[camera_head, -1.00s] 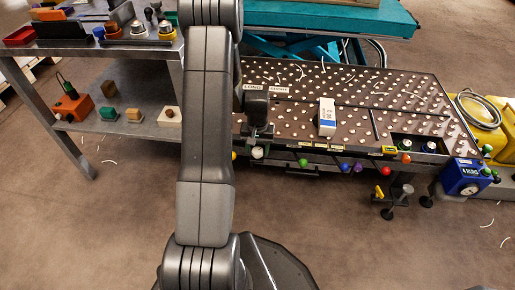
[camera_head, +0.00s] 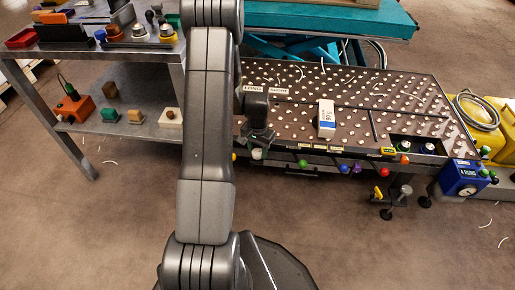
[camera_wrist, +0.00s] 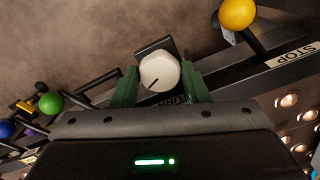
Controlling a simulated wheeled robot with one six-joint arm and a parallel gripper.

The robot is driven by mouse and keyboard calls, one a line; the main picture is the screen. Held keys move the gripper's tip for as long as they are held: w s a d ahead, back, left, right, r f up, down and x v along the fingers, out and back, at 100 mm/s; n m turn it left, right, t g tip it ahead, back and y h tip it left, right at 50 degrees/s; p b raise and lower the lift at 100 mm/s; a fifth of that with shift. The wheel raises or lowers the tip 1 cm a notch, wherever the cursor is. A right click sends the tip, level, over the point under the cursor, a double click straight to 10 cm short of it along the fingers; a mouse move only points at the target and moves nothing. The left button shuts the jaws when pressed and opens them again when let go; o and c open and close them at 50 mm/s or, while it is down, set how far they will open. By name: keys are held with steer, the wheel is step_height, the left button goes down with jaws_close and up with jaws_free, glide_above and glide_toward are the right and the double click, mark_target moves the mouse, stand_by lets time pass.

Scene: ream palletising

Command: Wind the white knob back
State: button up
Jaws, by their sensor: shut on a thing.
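In the head view the knob (camera_head: 257,154) shows small below my gripper (camera_head: 258,141), at the left end of the front edge. A label below the knob in the wrist view is partly hidden by my gripper.
A yellow ball knob (camera_wrist: 237,14) beside a STOP label and a green ball knob (camera_wrist: 50,103) flank it. The dotted table (camera_head: 350,95) carries a white and blue ream (camera_head: 326,119). A blue gauge box (camera_head: 463,178) stands at the right.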

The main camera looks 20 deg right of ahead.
steer(key=shift+m, duration=0.7)
steer(key=o, duration=1)
steer(key=shift+c, duration=0.2)
